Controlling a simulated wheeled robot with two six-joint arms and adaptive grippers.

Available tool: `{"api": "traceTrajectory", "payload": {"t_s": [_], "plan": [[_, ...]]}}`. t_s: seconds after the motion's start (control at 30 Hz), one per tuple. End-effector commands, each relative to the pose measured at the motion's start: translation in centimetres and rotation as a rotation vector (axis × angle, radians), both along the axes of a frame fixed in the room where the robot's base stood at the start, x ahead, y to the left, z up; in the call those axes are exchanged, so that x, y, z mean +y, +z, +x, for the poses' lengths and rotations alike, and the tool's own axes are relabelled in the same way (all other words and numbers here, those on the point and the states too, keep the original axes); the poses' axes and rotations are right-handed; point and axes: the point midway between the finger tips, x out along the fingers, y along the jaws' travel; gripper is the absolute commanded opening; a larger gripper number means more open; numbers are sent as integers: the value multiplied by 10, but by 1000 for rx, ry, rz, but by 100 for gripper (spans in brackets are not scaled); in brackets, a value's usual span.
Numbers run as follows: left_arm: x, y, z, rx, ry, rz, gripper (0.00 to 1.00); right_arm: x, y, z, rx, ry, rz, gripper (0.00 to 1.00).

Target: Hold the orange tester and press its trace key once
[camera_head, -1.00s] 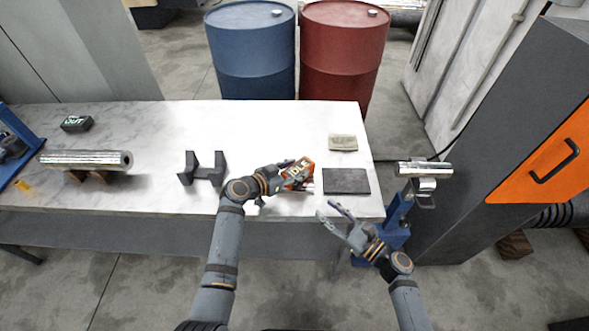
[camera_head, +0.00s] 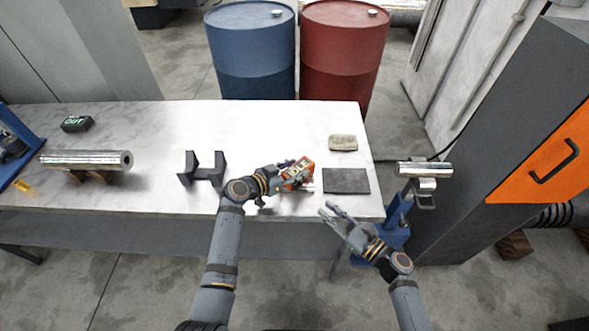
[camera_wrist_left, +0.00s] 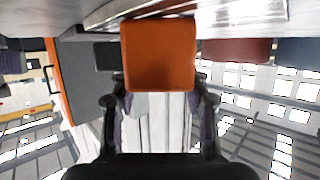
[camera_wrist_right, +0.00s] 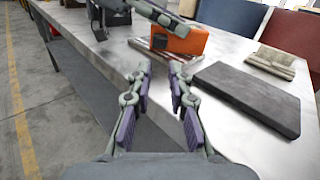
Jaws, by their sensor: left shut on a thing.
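The orange tester (camera_head: 300,172) is held over the white table near its front right part. My left gripper (camera_head: 284,180) is shut on it. In the left wrist view the tester's plain orange side (camera_wrist_left: 160,55) stands between the fingers. In the right wrist view the tester (camera_wrist_right: 182,40) shows its orange body beyond the fingertips. The trace key cannot be made out in any view. My right gripper (camera_head: 331,209) is open and empty at the table's front edge, below and right of the tester. Its two fingers (camera_wrist_right: 160,78) stand apart and touch nothing.
A dark flat pad (camera_head: 346,181) and a beige block (camera_head: 343,143) lie right of the tester. A dark cradle (camera_head: 203,172) stands to its left. A metal cylinder (camera_head: 85,159) and a small dark box (camera_head: 77,123) are farther left. The table's back middle is clear.

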Motion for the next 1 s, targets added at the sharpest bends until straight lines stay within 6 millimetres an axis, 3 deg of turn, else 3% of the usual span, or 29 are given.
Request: {"api": "traceTrajectory", "payload": {"t_s": [0.1, 1.0], "plan": [[0, 0, 0, 1, 0, 1, 6, 0, 0, 0, 0, 0, 0, 0], [0, -1, 0, 1, 0, 1, 6, 0, 0, 0, 0, 0, 0, 0]]}}
